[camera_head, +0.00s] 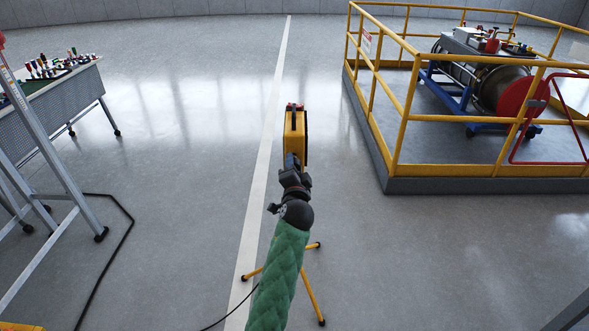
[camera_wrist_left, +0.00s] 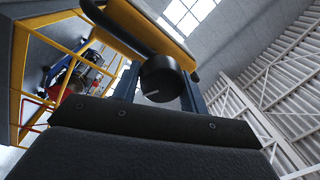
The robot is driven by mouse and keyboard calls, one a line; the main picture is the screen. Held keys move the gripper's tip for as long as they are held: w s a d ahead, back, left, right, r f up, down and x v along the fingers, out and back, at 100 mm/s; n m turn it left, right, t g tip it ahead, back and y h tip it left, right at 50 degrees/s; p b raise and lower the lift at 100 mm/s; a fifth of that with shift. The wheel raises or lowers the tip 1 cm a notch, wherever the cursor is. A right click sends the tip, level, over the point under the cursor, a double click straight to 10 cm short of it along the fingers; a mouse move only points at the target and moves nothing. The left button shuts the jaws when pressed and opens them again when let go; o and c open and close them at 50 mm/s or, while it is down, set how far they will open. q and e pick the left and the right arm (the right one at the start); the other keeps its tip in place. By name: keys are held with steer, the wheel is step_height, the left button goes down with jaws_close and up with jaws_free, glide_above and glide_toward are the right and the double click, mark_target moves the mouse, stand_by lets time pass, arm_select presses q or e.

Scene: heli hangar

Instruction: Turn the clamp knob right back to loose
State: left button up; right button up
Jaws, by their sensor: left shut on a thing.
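A yellow work light (camera_head: 296,134) with a black handle stands upright on a yellow tripod, seen nearly edge-on in the head view. The round black clamp knob (camera_wrist_left: 161,78) shows in the wrist view below the light's yellow and black frame, with a short white mark on its face. My left gripper (camera_head: 291,160) reaches the near side of the light. Its two dark fingers stand on either side of the knob and are shut on it. In the head view the gripper hides the knob. My right gripper is not in view.
The tripod legs (camera_head: 312,295) spread under my left arm, and a black cable runs off at lower left. A yellow railing (camera_head: 408,115) encloses a platform with machinery at right. A wheeled table (camera_head: 60,98) and grey ladder legs stand at left. The floor between is clear.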

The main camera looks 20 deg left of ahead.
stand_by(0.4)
arm_select(q)
steer(key=o, duration=0.9)
steer(key=shift+a, duration=0.1)
steer(key=shift+o, duration=0.2)
steer(key=shift+s, duration=0.1)
